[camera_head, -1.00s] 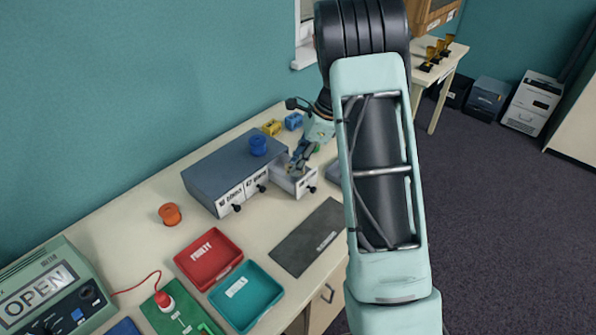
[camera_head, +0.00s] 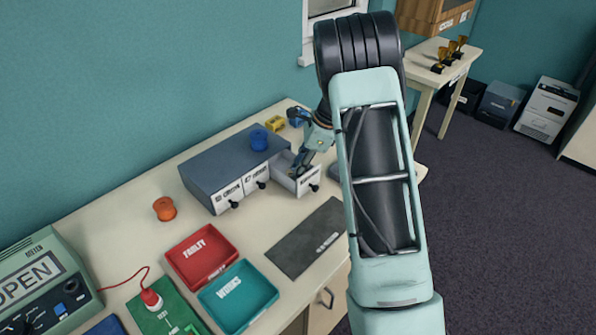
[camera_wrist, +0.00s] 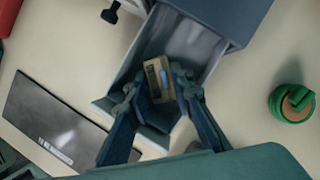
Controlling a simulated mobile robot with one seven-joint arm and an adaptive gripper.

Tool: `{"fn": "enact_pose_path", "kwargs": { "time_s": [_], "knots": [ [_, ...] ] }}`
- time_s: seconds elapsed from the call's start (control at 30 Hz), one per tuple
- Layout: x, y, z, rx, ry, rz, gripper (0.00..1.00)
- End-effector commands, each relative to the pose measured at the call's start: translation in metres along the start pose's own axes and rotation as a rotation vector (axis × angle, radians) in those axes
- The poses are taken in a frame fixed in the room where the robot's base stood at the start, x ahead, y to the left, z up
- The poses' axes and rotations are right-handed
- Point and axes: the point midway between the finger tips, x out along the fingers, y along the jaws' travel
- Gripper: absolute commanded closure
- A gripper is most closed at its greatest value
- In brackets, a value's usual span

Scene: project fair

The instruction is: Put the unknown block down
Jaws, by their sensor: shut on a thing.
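My gripper (camera_wrist: 161,82) is shut on the unknown block (camera_wrist: 154,78), a small beige block with a dark patch and a light blue part. In the wrist view, the block sits between the fingertips, over the open grey drawer (camera_wrist: 193,45). I cannot tell whether it touches the drawer floor. In the head view, my gripper (camera_head: 301,164) is at the open right-hand drawer (camera_head: 306,183) of the grey cabinet (camera_head: 215,167). The block cannot be made out there.
A blue spool (camera_head: 259,139) stands on the cabinet. Yellow (camera_head: 275,124) and blue (camera_head: 295,118) blocks lie behind it. A green spool (camera_wrist: 291,103) is beside the drawer. Red (camera_head: 203,253) and teal (camera_head: 238,296) trays and a dark mat (camera_head: 308,238) lie in front.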

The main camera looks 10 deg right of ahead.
Motion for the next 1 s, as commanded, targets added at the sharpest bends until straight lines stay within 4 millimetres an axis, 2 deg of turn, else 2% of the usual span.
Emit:
{"fn": "enact_pose_path", "kwargs": {
  "time_s": [0.17, 0.2, 0.23, 0.57, 0.67, 0.77, 1.0],
  "knots": [
    [0.004, 0.000, -0.002, 0.000, 0.000, 0.000, 1.00],
    [0.003, 0.000, -0.001, 0.000, 0.000, 0.000, 0.75],
    [0.003, 0.000, -0.001, 0.000, 0.000, 0.000, 0.72],
    [-0.001, 0.000, 0.000, 0.000, 0.000, 0.000, 0.72],
    [-0.010, -0.001, 0.000, 0.000, 0.000, -0.003, 0.72],
    [-0.029, -0.001, -0.001, 0.000, 0.000, -0.005, 0.72],
    [-0.081, -0.001, -0.001, -0.001, 0.000, -0.004, 0.72]
  ]
}}
